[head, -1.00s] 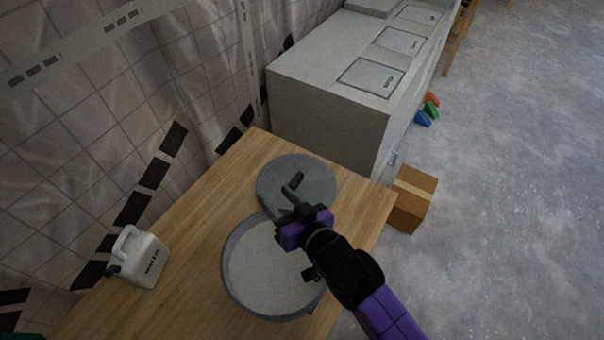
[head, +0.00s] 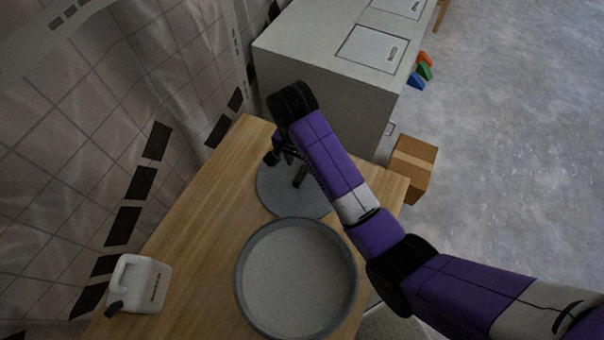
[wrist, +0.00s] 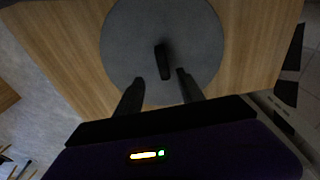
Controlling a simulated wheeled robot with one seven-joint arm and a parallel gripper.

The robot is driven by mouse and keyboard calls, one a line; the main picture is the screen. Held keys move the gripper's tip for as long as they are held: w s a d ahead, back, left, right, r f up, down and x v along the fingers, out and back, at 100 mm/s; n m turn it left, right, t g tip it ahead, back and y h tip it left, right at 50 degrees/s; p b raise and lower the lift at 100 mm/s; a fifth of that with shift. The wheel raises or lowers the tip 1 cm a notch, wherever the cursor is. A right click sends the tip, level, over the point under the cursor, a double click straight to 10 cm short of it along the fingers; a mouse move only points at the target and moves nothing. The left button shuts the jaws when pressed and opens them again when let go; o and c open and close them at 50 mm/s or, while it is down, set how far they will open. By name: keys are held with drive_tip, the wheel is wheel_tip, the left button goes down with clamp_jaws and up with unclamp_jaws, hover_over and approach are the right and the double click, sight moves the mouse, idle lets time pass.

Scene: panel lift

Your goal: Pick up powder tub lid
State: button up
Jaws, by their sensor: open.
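The powder tub lid (head: 277,190) is a flat grey disc lying on the wooden table behind the tub, partly hidden by my arm. Its dark upright handle (wrist: 162,62) stands near the disc's middle in the wrist view, where the lid also shows (wrist: 125,40). My gripper (wrist: 160,84) is open, with its two fingertips over the near part of the lid and the handle just beyond, between their lines. In the head view my gripper (head: 290,165) is mostly hidden behind my wrist. The round grey powder tub (head: 297,278) stands uncovered, holding pale powder.
A white water jug (head: 142,285) stands on the table (head: 200,230) at the left. A grey cabinet (head: 325,85) stands behind the table. A cardboard box (head: 412,165) and coloured blocks (head: 421,70) are on the floor to the right.

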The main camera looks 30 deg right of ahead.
sight(300, 174)
drive_tip(key=shift+w+d+f, duration=0.1)
drive_tip(key=shift+w+f, duration=0.05)
drive_tip(key=shift+f, duration=1.15)
drive_tip(key=shift+w+f, duration=0.15)
drive_tip(key=shift+f, duration=1.1)
drive_tip(key=shift+w+d+f, duration=0.1)
drive_tip(key=shift+w+f, duration=0.05)
drive_tip(key=shift+f, duration=1.15)
clamp_jaws()
